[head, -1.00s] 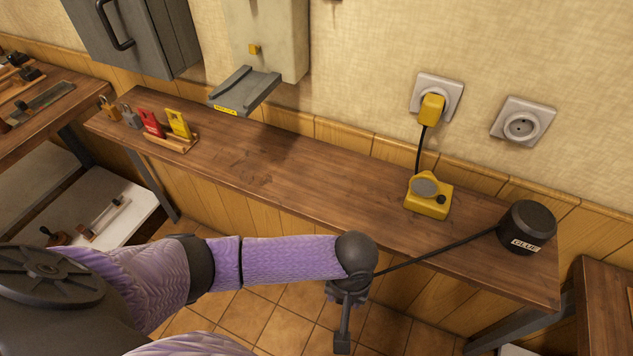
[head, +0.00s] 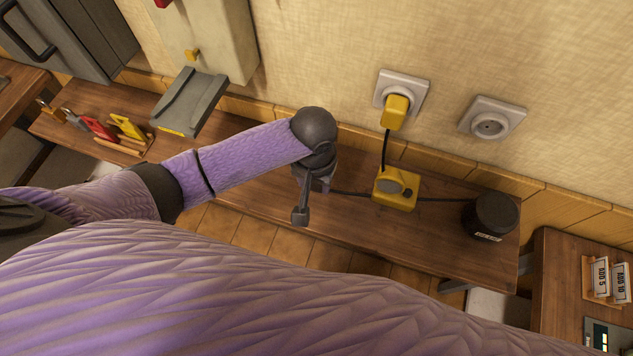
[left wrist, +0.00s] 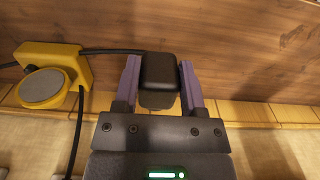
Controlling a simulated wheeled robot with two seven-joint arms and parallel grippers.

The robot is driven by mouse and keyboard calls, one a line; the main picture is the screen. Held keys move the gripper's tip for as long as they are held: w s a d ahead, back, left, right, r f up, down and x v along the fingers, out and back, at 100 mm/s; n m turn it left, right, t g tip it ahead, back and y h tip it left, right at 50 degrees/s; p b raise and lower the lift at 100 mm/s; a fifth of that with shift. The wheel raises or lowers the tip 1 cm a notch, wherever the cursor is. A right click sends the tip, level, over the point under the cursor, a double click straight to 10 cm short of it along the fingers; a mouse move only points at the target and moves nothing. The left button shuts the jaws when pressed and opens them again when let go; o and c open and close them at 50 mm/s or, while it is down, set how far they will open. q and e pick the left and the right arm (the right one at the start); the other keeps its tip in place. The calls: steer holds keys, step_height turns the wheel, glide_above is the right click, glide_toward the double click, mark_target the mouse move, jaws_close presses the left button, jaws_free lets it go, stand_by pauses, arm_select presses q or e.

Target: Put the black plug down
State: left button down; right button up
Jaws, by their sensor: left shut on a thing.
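My left gripper (left wrist: 160,85) is shut on the black plug (left wrist: 158,78) in the left wrist view, with a finger on each side of it. In the head view the left gripper (head: 303,205) is over the middle of the wooden shelf (head: 255,195), and the plug is hidden by the hand. The black cord (head: 350,193) runs from the hand past the yellow device toward the black glue pot (head: 490,215). I cannot tell whether the plug touches the shelf. My right gripper is not in view.
The yellow device (head: 396,188) stands right of the hand, its yellow plug (head: 395,112) in the left wall socket. The right socket (head: 490,125) is empty. Padlocks and tags (head: 100,127) stand at the shelf's left end. A grey press plate (head: 187,100) juts out above the shelf.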

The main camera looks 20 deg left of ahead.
mark_target(315, 191)
arm_select(q)
step_height(315, 191, down, 4)
steer(key=shift+w+r+b, duration=0.1)
steer(key=shift+b, duration=0.5)
steer(key=shift+f, duration=0.3)
steer(key=shift+r, duration=0.1)
steer(key=shift+f, duration=0.6)
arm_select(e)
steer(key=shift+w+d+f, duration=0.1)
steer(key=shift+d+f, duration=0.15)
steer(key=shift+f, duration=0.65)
arm_select(q)
steer(key=shift+c, duration=0.8)
jaws_free()
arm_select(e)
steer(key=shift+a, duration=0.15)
arm_select(q)
step_height(315, 191, up, 12)
steer(key=p, duration=0.4)
steer(key=shift+r, duration=0.65)
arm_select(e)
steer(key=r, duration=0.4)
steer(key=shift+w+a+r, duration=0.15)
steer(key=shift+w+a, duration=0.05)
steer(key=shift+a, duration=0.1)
